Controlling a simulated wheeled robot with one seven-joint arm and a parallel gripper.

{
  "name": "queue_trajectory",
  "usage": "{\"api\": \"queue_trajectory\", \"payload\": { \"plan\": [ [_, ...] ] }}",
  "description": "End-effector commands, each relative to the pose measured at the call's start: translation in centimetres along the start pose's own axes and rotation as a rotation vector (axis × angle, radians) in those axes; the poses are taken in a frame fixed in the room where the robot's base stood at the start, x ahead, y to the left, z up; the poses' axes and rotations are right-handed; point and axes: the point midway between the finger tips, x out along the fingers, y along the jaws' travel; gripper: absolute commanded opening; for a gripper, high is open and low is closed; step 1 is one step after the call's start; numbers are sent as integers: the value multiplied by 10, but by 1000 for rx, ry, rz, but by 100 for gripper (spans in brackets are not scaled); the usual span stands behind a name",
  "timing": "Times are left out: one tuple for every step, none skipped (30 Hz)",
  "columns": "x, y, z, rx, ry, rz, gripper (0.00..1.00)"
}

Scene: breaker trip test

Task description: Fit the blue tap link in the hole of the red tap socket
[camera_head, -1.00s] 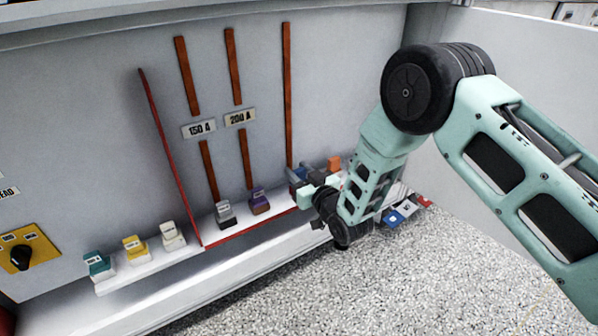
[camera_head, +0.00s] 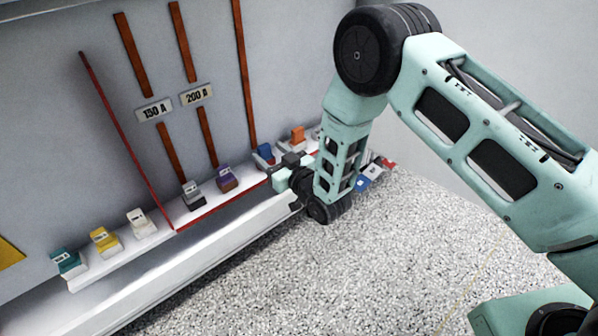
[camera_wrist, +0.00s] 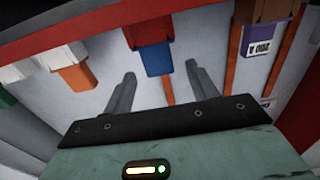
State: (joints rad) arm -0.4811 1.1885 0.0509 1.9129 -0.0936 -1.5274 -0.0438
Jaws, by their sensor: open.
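A blue block, taken as the blue tap link (camera_head: 264,152), stands on the white ledge in the head view. In the wrist view the blue block (camera_wrist: 157,61) adjoins a red block (camera_wrist: 150,29). I cannot tell whether that red block is the red tap socket or whether the blue part is seated in it. My gripper (camera_head: 277,175) is at the ledge's front edge, close to the blue block. In the wrist view the two fingers of my gripper (camera_wrist: 161,70) are spread and empty, with the blue block beyond and between their tips. My arm hides part of the ledge's right end.
On the ledge (camera_head: 150,243) stand teal (camera_head: 68,261), yellow (camera_head: 104,240), white (camera_head: 140,222), dark grey (camera_head: 191,195), purple (camera_head: 226,178) and orange (camera_head: 297,134) blocks. Copper bars (camera_head: 243,75) run up the panel. Blue-and-white (camera_head: 369,175) and red (camera_head: 388,163) items lie at right.

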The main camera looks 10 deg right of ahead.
Motion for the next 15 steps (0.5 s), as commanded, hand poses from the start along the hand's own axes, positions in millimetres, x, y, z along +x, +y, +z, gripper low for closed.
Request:
{"api": "queue_trajectory", "payload": {
  "plan": [
    [-13, 0, -3, 1, -7, 1, 58],
    [-20, 0, -4, 1, -7, 1, 58],
    [-30, 0, -4, 2, -7, 2, 58],
    [-37, 1, -3, 2, -7, 2, 58],
    [-44, 1, -3, 2, -8, 2, 58],
    [-54, 1, -4, 2, -7, 2, 58],
    [-61, 1, -3, 2, -7, 2, 58],
    [-68, 1, -3, 1, -7, 2, 58],
    [-77, 0, -3, 1, -7, 1, 58],
    [-84, 0, -3, 1, -7, 1, 58],
    [-90, 0, -3, 1, -6, 1, 58],
    [-98, 0, -2, 1, -6, 1, 58],
    [-104, 0, -2, 1, -7, 1, 58],
    [-109, 0, -2, 1, -4, 1, 58],
    [-116, 0, -2, 1, -5, 2, 58]
  ]
}}
